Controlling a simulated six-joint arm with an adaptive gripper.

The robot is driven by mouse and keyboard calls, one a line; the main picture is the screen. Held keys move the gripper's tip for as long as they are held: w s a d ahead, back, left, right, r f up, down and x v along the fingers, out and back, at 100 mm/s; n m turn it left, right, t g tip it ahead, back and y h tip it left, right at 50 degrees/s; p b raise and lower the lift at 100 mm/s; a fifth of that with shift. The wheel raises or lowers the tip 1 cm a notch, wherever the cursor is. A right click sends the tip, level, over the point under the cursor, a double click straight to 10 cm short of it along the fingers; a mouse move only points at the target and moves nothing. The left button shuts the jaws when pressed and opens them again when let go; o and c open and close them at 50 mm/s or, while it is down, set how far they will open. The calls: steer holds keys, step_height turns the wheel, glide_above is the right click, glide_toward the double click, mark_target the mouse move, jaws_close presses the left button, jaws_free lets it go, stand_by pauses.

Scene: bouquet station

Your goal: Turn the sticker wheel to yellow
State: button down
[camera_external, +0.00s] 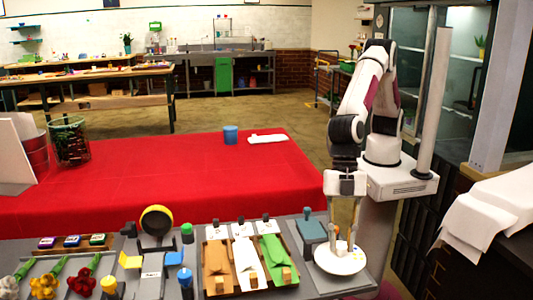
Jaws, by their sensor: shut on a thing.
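The sticker wheel (340,264) is a round white disc on the grey bench at the lower right. Small coloured spots, orange-yellow and blue among them, show near its middle and back edge. They are too small to tell which one the wheel is set to. My gripper (343,238) points straight down over the wheel, its fingers reaching its middle. It is shut on the sticker wheel, seemingly at its centre. The gripped part is mostly hidden between the fingers.
A teal-topped grey box (312,234) stands close left of the wheel. Further left are a wooden tray with brown, white and green envelopes (247,262), a black-and-yellow round holder (157,220), bottles and flowers. The red-covered table (180,180) behind is mostly clear.

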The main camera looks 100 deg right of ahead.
steer(key=shift+w, duration=0.1)
steer(key=shift+w+n+g, duration=0.15)
steer(key=shift+n+g, duration=0.45)
steer(key=shift+n, duration=1.1)
steer(key=shift+n+g, duration=0.6)
steer(key=shift+n, duration=1)
steer(key=c, duration=1.8)
jaws_free()
steer(key=shift+m, duration=0.4)
